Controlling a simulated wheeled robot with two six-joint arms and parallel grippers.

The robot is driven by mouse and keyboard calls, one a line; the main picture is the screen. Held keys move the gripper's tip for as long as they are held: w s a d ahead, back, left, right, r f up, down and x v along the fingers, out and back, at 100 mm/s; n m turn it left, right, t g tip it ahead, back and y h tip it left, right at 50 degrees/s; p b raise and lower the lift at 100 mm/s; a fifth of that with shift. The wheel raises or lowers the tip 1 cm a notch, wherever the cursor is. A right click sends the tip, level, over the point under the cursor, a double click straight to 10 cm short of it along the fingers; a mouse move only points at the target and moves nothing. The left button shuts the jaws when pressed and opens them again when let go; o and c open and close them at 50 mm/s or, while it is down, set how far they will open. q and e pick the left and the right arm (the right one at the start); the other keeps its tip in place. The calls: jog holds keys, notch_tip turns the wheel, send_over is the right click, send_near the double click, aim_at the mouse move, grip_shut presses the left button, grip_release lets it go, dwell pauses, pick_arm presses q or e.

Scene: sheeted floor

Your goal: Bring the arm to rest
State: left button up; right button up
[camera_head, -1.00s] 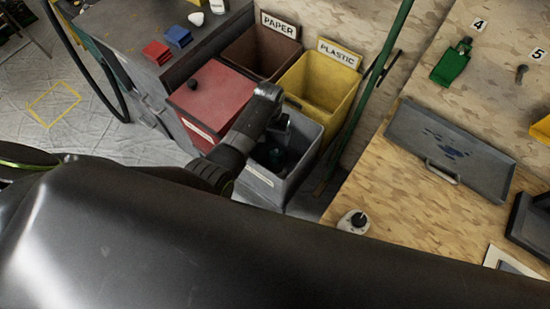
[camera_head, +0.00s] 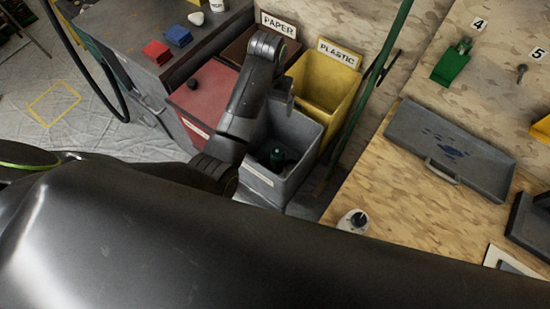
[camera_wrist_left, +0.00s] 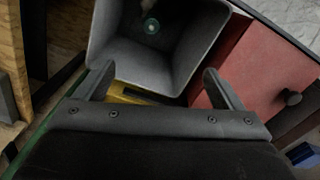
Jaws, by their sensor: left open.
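My left arm reaches over the bins in the head view, and its left gripper (camera_head: 284,103) hangs small and dark above the grey bin's back edge. In the left wrist view the left gripper (camera_wrist_left: 160,82) has its two fingers wide apart with nothing between them. My right gripper is not in view.
A red lidded bin (camera_head: 211,92) stands left of the grey bin; the yellow PLASTIC bin (camera_head: 318,82) and brown PAPER bin (camera_head: 237,48) stand behind. A green pole (camera_head: 366,95) rises at the right. A workbench (camera_head: 375,190) holds a grey tray (camera_head: 408,125).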

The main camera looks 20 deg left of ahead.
pick_arm(q)
jog(key=shift+r, duration=1.05)
jog(key=s+a+f+n+t, duration=0.1)
jog(key=s+a+f, duration=0.4)
jog(key=s+a, duration=0.15)
jog(key=s+a+r+t+y, duration=0.15)
jog(key=s+a, duration=0.25)
jog(key=s, duration=0.7)
jog(key=s+a+r+t, duration=0.15)
jog(key=s+a, duration=0.35)
jog(key=s, duration=0.6)
notch_tip(320, 180, down, 28)
jog(key=a+g+b, duration=0.1)
jog(key=g+b, duration=0.1)
jog(key=b, duration=0.1)
jog(key=s+d+f+b, duration=0.1)
jog(key=s+f+b, duration=0.1)
jog(key=s+f, duration=1.3)
notch_tip(320, 180, down, 2)
jog(key=shift+s+f+g, duration=0.25)
jog(key=shift+g, duration=0.15)
